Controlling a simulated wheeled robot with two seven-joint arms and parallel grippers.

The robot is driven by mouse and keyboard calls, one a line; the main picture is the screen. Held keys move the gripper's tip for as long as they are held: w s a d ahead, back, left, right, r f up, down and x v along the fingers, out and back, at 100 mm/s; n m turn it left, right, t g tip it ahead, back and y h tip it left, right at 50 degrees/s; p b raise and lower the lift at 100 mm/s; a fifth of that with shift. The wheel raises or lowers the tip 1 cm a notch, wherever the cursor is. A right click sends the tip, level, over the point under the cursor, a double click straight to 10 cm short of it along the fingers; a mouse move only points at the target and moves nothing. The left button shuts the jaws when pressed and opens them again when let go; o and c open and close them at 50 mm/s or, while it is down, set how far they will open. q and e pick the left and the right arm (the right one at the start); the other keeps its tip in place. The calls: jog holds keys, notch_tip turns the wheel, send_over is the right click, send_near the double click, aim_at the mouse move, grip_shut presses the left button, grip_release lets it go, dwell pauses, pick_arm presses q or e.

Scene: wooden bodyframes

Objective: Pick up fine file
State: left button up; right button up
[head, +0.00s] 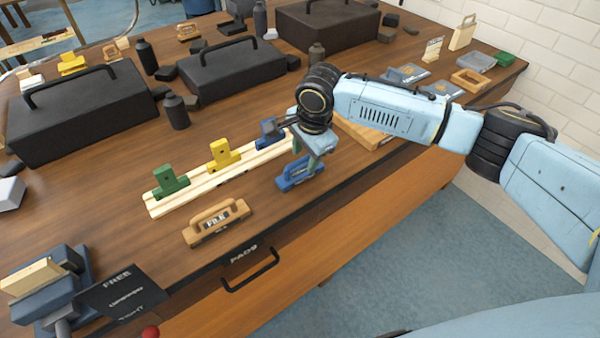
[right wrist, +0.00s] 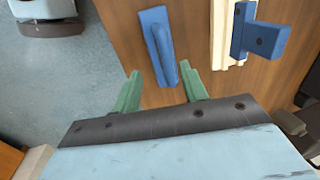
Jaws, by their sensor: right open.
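A blue file block with a raised handle (head: 300,172) lies near the front edge of the bench; in the right wrist view the blue block (right wrist: 155,40) lies just beyond the fingertips. A tan block with a handle and the label FILE (head: 216,223) lies to its left on the bench. I cannot tell from the labels which one is the fine file. My right gripper (head: 308,155) is open above the blue block, and its green fingers (right wrist: 162,85) stand apart, lined up with the blue handle. My left gripper is not in view.
A pale wooden rail (head: 215,181) with green, yellow and blue clamps lies behind the blocks. A vise (head: 45,285) and a dark sign (head: 122,292) stand at the front left. Black toolboxes (head: 245,65) and bottles fill the back. The bench between the two blocks is clear.

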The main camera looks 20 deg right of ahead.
aim_at(300, 172)
jog(key=f, duration=0.2)
jog(key=w+f, duration=0.1)
jog(key=f, duration=0.3)
jog(key=shift+w+a+f, duration=0.2)
jog(key=shift+w+a, duration=0.05)
jog(key=shift+a, duration=0.05)
jog(key=c, duration=0.7)
notch_tip(300, 172, up, 10)
jog(key=shift+r, duration=0.1)
jog(key=shift+c, duration=1)
